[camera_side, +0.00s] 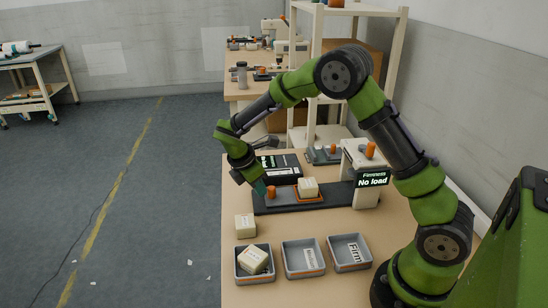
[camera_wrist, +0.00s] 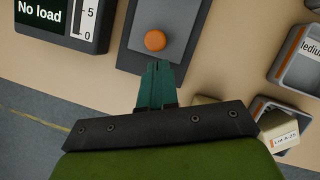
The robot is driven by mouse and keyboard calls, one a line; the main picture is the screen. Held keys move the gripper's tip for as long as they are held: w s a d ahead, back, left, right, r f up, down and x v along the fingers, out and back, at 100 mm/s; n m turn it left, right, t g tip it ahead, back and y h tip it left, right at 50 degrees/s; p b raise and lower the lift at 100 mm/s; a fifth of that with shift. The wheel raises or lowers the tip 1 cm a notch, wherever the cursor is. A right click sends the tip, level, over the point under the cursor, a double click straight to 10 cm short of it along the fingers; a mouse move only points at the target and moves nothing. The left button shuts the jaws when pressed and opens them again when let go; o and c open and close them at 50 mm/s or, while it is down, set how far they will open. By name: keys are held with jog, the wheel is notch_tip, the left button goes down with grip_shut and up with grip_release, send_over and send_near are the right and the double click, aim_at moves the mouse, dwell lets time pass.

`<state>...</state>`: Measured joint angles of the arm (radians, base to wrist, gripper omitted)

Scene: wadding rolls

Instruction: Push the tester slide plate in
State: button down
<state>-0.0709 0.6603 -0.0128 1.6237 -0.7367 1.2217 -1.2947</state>
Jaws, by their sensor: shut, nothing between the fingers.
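The slide plate (camera_side: 284,198) is grey with an orange edge and lies on the tester's dark base (camera_side: 330,196). It sits out towards the left end, away from the tester head (camera_side: 360,165). An orange knob (camera_side: 271,191) stands near its left end; the knob also shows in the wrist view (camera_wrist: 155,40). A cream block (camera_side: 308,187) rests on the plate. The tester display (camera_side: 372,181) reads "No load". My gripper (camera_side: 260,188) is shut and empty, low at the plate's left end. In the wrist view its teal fingertips (camera_wrist: 157,66) point at the knob, with a small gap showing.
Three grey bins stand at the front: a left one (camera_side: 239,275) holding a block (camera_side: 254,260), a middle one (camera_side: 303,269), and a right one (camera_side: 350,264) marked "Firm". A dark display box (camera_side: 280,168) stands behind.

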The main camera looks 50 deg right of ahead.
aim_at(315, 185)
jog(key=shift+s+d, duration=0.1)
jog(key=shift+d, duration=0.2)
jog(key=shift+s+d, duration=0.15)
jog(key=s+d, duration=1)
jog(key=shift+s+d, duration=0.1)
jog(key=shift+s, duration=0.05)
